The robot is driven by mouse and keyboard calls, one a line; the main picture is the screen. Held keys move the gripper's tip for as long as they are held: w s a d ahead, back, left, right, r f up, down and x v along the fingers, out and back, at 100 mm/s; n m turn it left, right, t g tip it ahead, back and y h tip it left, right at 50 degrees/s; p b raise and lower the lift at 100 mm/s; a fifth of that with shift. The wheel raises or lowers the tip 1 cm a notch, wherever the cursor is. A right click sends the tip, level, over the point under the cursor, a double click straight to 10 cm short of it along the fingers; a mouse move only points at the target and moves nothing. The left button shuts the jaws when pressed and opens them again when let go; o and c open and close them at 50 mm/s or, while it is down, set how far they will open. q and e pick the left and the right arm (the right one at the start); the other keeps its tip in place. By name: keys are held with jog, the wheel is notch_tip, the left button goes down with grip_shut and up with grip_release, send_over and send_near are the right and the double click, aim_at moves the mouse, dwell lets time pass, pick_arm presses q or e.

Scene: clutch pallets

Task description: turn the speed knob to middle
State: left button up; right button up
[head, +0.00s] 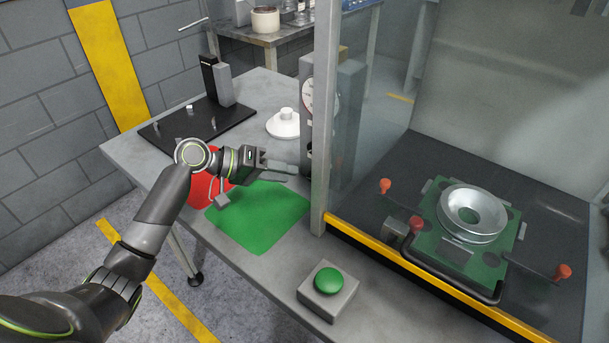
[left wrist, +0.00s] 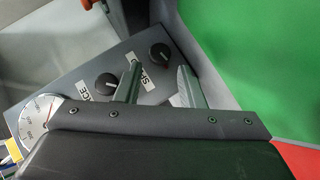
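In the left wrist view, a grey panel carries two black round knobs. The speed knob (left wrist: 158,56) stands beside a white label whose visible letters start "SP"; the rest is covered. A faint mark shows near its edge, but its setting is too small to tell. The other knob (left wrist: 107,80) is by a label ending "CE". My left gripper (left wrist: 157,67) is open, its fingers apart and empty, with the speed knob beyond the gap between its tips. In the head view my left gripper (head: 291,173) is just left of the control box (head: 306,119), knobs hidden. My right gripper is not in view.
A round gauge (left wrist: 40,115) sits on the panel beside the knobs. A green mat (head: 258,222) and a red mat (head: 203,190) lie under my left arm. A glass-sided press station (head: 480,270) stands right. A green button (head: 329,281) is at the table's front.

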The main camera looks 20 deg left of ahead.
pick_arm(q)
jog(key=x, duration=0.6)
jog(key=shift+p, duration=0.3)
jog(key=c, duration=0.6)
